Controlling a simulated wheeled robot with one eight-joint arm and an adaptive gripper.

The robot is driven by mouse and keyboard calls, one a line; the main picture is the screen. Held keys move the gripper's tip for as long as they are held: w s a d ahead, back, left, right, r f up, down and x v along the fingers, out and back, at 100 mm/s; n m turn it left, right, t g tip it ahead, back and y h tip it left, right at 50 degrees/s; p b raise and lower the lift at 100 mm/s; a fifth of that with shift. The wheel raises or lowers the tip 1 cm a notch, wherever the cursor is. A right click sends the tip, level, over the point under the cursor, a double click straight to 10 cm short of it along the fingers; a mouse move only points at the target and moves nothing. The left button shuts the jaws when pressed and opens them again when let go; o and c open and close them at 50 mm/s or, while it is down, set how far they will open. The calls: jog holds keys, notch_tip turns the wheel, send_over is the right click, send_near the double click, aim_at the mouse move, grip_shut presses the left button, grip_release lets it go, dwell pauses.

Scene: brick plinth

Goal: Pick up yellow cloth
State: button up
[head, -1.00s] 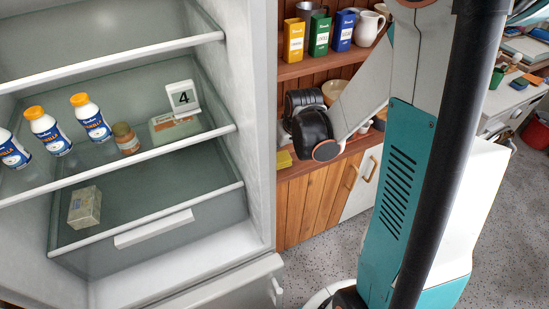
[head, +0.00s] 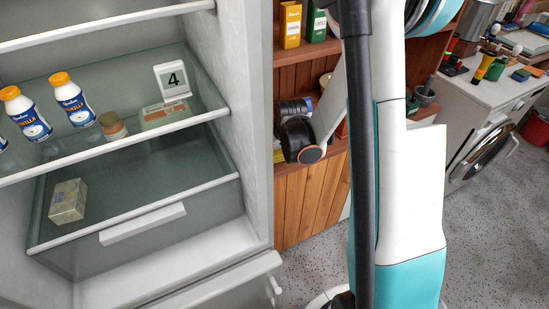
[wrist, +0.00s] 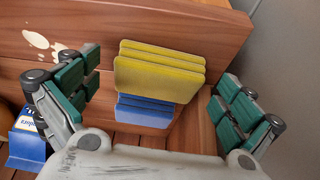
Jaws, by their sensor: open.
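The yellow cloth (wrist: 158,72) shows in the wrist view as a folded, layered stack on the wooden shelf. A similar blue cloth (wrist: 145,108) lies directly below it in the picture. My gripper (wrist: 160,84) is open and empty. Its green-padded fingers stand to the left and right of the yellow cloth, apart from it. In the head view, my wrist partly hides the shelf, and the fingers cannot be made out.
A wooden shelf unit (head: 306,204) stands right of the open fridge (head: 258,120). Yellow (head: 290,24) and green (head: 316,22) boxes stand on its upper shelf. In the wrist view, a blue container (wrist: 27,140) is at lower left and a grey wall (wrist: 290,60) at right.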

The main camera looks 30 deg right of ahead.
aim_at(278, 153)
jog(key=c, duration=1.1)
jog(key=shift+o, duration=0.2)
jog(key=shift+r+p, duration=0.1)
jog(key=shift+p, duration=0.2)
jog(key=shift+d+r+p, duration=0.2)
jog(key=shift+r+p, duration=0.3)
jog(key=shift+r, duration=0.1)
notch_tip(278, 153, up, 11)
jog(key=p, duration=0.5)
jog(key=d+f+p, duration=0.1)
jog(key=d+p, duration=0.2)
jog(key=d, duration=1.6)
jog(key=shift+d, duration=0.35)
